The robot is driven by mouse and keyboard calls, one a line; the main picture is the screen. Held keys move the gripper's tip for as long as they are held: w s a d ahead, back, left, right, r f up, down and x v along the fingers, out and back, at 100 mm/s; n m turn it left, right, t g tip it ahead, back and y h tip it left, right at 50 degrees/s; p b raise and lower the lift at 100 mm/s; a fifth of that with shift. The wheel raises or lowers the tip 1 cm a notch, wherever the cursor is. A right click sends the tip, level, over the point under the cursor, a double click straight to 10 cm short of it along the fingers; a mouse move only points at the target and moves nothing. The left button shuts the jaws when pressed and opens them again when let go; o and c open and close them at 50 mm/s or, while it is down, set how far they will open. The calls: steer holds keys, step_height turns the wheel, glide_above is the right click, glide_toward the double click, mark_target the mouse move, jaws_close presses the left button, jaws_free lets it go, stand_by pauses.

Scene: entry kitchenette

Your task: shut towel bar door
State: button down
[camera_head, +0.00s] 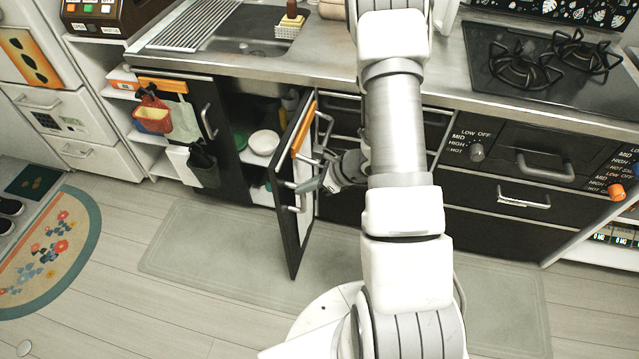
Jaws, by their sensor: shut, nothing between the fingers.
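The towel bar door (292,232) is a black cabinet door under the sink, standing wide open toward the room.
The open cabinet holds white bowls (264,142). A second black door (205,119) at left carries hanging cloths and bags. Drawers (497,197) and a stove (545,65) are at right.

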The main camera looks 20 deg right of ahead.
mark_target(282, 188)
steer(key=shift+w+a+r, duration=0.15)
steer(key=shift+w+a, duration=0.85)
steer(key=shift+a, duration=0.25)
steer(key=shift+w+a, duration=0.1)
